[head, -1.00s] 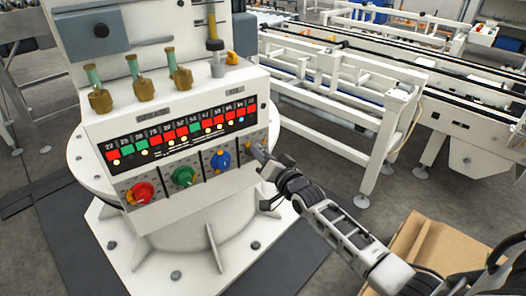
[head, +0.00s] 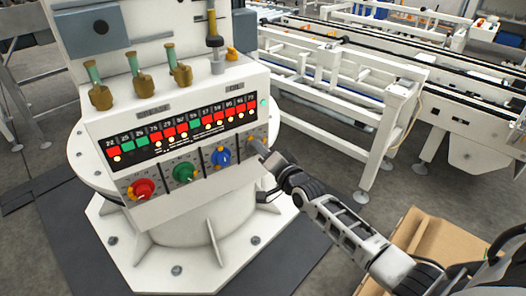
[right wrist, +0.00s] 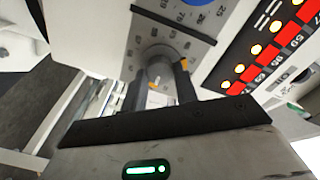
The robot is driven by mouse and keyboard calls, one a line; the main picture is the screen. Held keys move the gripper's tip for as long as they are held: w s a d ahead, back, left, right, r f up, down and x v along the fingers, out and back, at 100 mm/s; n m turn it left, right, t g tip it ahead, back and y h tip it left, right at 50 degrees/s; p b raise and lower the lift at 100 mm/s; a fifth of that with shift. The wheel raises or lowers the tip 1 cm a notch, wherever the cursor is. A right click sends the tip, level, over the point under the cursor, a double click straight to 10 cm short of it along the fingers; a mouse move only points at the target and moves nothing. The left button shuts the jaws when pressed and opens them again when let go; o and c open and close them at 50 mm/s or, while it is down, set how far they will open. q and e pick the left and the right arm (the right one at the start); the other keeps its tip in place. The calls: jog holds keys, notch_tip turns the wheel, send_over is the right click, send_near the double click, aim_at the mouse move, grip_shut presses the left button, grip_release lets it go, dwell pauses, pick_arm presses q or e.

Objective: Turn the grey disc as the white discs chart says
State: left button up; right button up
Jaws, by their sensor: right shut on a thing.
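The grey disc shows in the right wrist view (right wrist: 160,69) as a round knob on a grey dial plate with numbers around it. In the head view my right gripper (head: 259,151) covers most of it at the right end of the knob row. My right gripper is shut on the disc, with one dark finger on each side, in the right wrist view (right wrist: 160,90). The chart (head: 185,128) is a dark strip with red and green numbered tiles and pale round lights below them. My left gripper is not in view.
Red (head: 142,189), green (head: 185,172) and blue (head: 221,156) knobs sit in the same row. Several brass-coloured levers (head: 141,84) stand above the panel. A white conveyor frame (head: 350,95) is behind, and a cardboard box (head: 425,245) is at lower right.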

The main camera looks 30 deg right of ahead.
jog(key=o, duration=1)
pick_arm(q)
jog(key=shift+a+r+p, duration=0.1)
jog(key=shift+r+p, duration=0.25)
jog(key=shift+p, duration=0.65)
pick_arm(e)
jog(key=s, duration=1)
jog(key=s+d, duration=0.1)
jog(key=s, duration=0.5)
jog(key=shift+d+r, duration=0.1)
jog(key=shift+r, duration=0.15)
pick_arm(q)
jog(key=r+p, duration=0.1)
jog(key=p, duration=0.2)
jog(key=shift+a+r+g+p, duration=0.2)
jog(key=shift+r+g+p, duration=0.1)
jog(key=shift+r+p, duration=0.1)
pick_arm(e)
jog(key=s+a+f+n+g, duration=0.1)
jog(key=s+a+n+g, duration=0.1)
jog(key=s+a+n, duration=0.2)
jog(key=s+a+f+n+g+y, duration=0.1)
jog(key=s+a+n+g, duration=0.1)
jog(key=s+a+n, duration=0.2)
jog(key=s+a+f+n+g+y, duration=0.1)
jog(key=s+a+n, duration=0.3)
jog(key=a, duration=0.4)
jog(key=shift+s+a+g, duration=0.15)
jog(key=shift+s+g, duration=0.25)
jog(key=shift+g, duration=0.5)
